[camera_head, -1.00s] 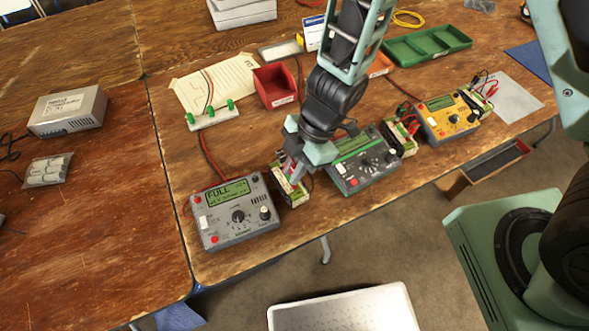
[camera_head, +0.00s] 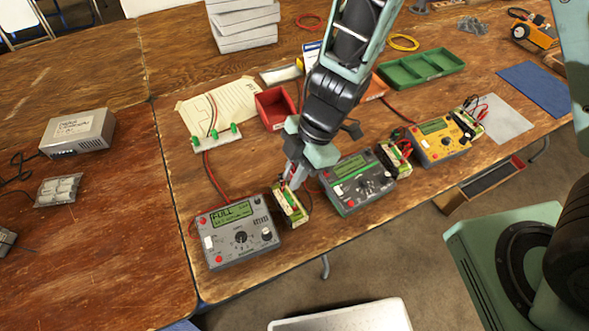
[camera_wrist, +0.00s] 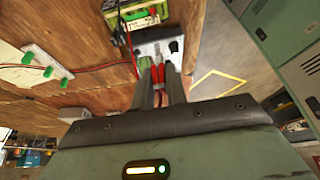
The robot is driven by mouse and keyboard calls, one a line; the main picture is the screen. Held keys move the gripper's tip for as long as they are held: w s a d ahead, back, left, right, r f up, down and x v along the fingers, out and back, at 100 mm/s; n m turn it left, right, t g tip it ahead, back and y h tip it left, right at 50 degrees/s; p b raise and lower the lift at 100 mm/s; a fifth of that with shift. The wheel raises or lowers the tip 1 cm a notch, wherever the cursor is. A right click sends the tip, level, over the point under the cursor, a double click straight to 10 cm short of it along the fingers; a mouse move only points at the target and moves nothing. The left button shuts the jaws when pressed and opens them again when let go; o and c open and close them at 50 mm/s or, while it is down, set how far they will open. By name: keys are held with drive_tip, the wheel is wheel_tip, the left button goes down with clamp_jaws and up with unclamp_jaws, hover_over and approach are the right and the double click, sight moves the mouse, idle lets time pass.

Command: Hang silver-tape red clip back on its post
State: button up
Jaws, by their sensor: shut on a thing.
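My gripper (camera_head: 293,184) is shut on a red clip (camera_wrist: 157,72), which sits between the fingers in the wrist view. In the head view the fingertips are over the back end of a battery pack (camera_head: 291,208) beside the grey charger (camera_head: 236,232). Whether the clip still touches the pack is hard to tell. I cannot make out silver tape on it. A white strip with green posts (camera_head: 231,137) lies behind the grey charger; it also shows at the left of the wrist view (camera_wrist: 42,72). The charger's screen reads FULL.
A green-trimmed charger (camera_head: 355,182) and a yellow charger (camera_head: 437,142) stand to the right, with battery packs. A red bin (camera_head: 274,107) and green tray (camera_head: 422,69) stand behind. Red leads cross the wooden table (camera_head: 180,215). Its front edge is close to the chargers.

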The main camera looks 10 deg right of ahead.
drive_tip(key=p, duration=1.8)
hover_over(200, 217)
drive_tip(key=d, duration=0.2)
drive_tip(key=shift+a+f+p, duration=0.2)
drive_tip(key=shift+a+f, duration=0.15)
drive_tip(key=shift+a, duration=0.2)
drive_tip(key=shift+a+f+p, duration=0.2)
drive_tip(key=shift+a+f, duration=0.15)
drive_tip(key=shift+a, duration=0.2)
drive_tip(key=shift+f, duration=0.2)
drive_tip(key=shift+f+b, duration=2.6)
drive_tip(key=shift+f, duration=0.75)
drive_tip(key=shift+f, duration=0.2)
drive_tip(key=o, duration=0.8)
